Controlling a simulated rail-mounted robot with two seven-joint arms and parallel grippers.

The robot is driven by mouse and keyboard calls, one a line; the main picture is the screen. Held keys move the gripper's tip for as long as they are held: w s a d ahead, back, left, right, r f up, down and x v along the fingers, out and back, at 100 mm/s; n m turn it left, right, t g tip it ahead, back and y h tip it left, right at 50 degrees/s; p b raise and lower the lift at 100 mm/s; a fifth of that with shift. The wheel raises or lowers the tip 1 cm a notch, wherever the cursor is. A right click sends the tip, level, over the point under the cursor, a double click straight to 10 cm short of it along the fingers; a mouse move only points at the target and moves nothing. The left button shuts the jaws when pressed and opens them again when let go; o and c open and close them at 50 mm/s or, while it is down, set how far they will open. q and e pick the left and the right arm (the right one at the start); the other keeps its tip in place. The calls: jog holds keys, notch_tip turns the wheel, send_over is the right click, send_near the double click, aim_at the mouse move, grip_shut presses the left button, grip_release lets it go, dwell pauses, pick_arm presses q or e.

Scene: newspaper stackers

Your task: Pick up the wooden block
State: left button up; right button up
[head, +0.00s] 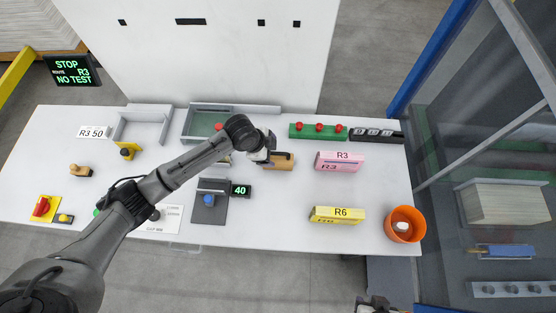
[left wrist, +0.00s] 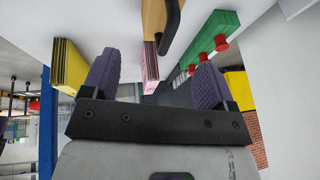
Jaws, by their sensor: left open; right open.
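A light wooden block (head: 284,165) with a dark handle lies on the white table, right of the middle in the head view. In the left wrist view the wooden block (left wrist: 153,14) is at the top edge, partly cut off, with its dark handle beside it. My left gripper (head: 268,150) is at the block's left end in the head view; whether it touches is unclear. Its purple-padded fingers (left wrist: 153,75) are apart, with nothing held between them. My right gripper (head: 374,304) is open, only partly visible at the bottom edge, away from the table.
A pink R3 block (head: 339,166) stands right of the wooden block, with a green bar with red knobs (head: 308,131) behind. A yellow R6 block (head: 337,214) and an orange bin (head: 405,225) are nearer. A grey tray (head: 204,109) stands behind my left arm.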

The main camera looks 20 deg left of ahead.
aim_at(281, 158)
pick_arm(q)
jog(key=x, duration=0.3)
jog(key=shift+f, duration=0.25)
jog(key=shift+x, duration=2.65)
jog(key=shift+w, duration=0.1)
